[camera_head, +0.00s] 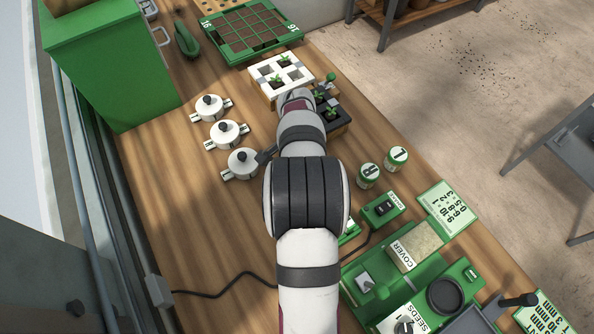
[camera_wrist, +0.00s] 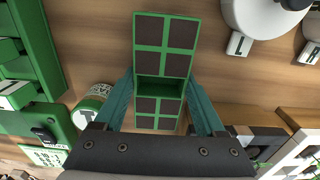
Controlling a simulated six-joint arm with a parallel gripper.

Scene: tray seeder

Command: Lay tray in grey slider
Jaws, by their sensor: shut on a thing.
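My gripper (camera_wrist: 164,103) is shut on a green tray (camera_wrist: 164,50) in the wrist view. The tray is a narrow rectangle with two columns of brown-filled cells and a plain green band across its middle. The teal fingers are at its long sides. The green seeder machine (camera_head: 375,271) stands at the lower right of the head view, with a grey part (camera_head: 470,322) cut by the bottom edge. I cannot tell whether this part is the grey slider.
White lidded pots (camera_head: 227,133) stand left of my arm. Two labelled cans (camera_head: 396,158) and a green switch box (camera_head: 381,209) stand to its right. White (camera_head: 266,88) and black planters with seedlings lie beyond. A black cable (camera_head: 222,293) crosses the otherwise clear lower-left wood.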

